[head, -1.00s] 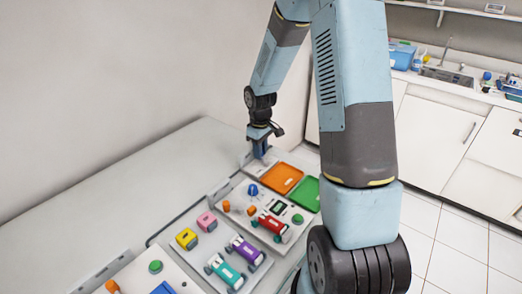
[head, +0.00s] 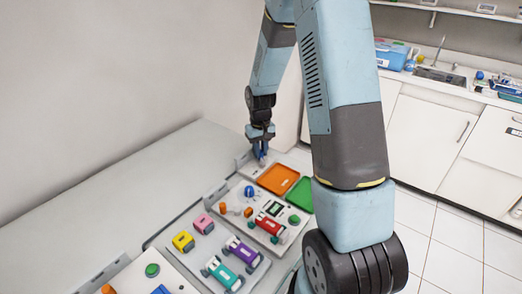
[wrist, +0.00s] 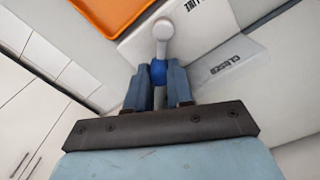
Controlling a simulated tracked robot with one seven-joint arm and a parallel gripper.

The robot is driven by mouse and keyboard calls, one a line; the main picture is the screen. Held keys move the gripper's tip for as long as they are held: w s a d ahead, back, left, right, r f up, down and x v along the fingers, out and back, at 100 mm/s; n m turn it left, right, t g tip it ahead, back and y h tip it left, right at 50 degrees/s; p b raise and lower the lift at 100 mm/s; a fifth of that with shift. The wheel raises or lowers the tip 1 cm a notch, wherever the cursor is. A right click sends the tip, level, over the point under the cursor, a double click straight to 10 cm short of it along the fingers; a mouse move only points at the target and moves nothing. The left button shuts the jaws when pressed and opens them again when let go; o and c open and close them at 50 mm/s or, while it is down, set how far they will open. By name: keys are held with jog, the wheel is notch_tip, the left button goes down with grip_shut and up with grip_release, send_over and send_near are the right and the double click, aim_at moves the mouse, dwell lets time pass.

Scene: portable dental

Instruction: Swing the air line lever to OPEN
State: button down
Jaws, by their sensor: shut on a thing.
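The air line lever (wrist: 163,45) is a grey bar with a round pivot end and a blue knob (wrist: 158,73). In the wrist view my gripper (wrist: 159,74) is shut on the blue knob, with one blue-grey finger on each side. A CLOSED label (wrist: 228,68) is on the pale panel to the right of the lever. Part of another label ending in LINE shows at the top. In the head view my gripper (head: 262,157) is low at the back end of the bench, and the lever is too small there to make out clearly.
An orange tray (head: 278,179) lies close beside my gripper, with a green tray (head: 302,195) to its right. A panel with a red valve-like part (head: 269,225) and knobs stands nearer. The bench to the left (head: 130,200) is clear.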

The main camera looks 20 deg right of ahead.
aim_at(261, 150)
jog(key=shift+d+m, duration=0.1)
jog(key=shift+m, duration=0.2)
jog(key=c, duration=1.3)
grip_release()
notch_tip(261, 150, up, 14)
jog(key=shift+f, duration=0.2)
jog(key=shift+r, duration=0.1)
